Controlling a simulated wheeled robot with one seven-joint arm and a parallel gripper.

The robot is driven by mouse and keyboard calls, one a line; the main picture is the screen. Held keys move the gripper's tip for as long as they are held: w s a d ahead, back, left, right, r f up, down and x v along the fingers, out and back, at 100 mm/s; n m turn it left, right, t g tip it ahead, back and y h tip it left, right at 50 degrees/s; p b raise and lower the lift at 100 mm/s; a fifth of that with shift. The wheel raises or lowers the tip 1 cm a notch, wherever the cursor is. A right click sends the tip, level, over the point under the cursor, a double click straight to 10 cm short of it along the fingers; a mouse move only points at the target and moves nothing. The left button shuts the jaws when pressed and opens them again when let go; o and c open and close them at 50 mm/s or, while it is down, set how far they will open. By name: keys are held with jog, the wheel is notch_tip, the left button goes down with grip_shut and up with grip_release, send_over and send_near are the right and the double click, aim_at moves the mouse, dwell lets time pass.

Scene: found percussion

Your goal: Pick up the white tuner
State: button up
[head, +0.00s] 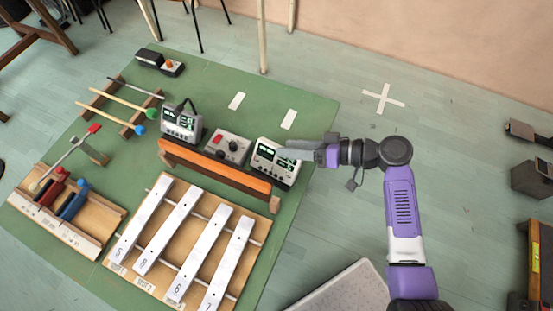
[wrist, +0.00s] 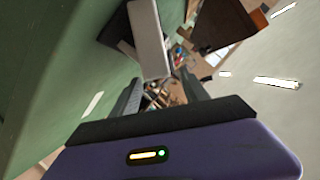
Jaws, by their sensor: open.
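A white tuner (head: 274,163) with green lit displays stands on the green table, at the right end of the orange-topped bar. My gripper (head: 292,149) reaches in from the right, its fingers level and just above or beside the tuner's upper right part. The fingers hide a little of it. In the wrist view my gripper (wrist: 160,82) is open, with a pale box (wrist: 148,38), seemingly the tuner, ahead of the fingertips. I cannot tell whether they touch it. A greyer, similar device (head: 182,122) with a dark clip or cable stands further left.
A grey box with a red knob (head: 227,146) stands between the two devices. The orange-topped bar (head: 215,170) and metal-barred xylophone (head: 185,240) lie in front. Mallets (head: 122,108) lie at the left. The green table (head: 310,105) is clear behind the tuner except for white tape strips.

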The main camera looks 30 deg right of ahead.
aim_at(275, 163)
jog(key=x, duration=0.4)
jog(key=shift+a+p, duration=0.15)
jog(key=shift+p, duration=0.25)
jog(key=shift+c, duration=0.4)
grip_shut()
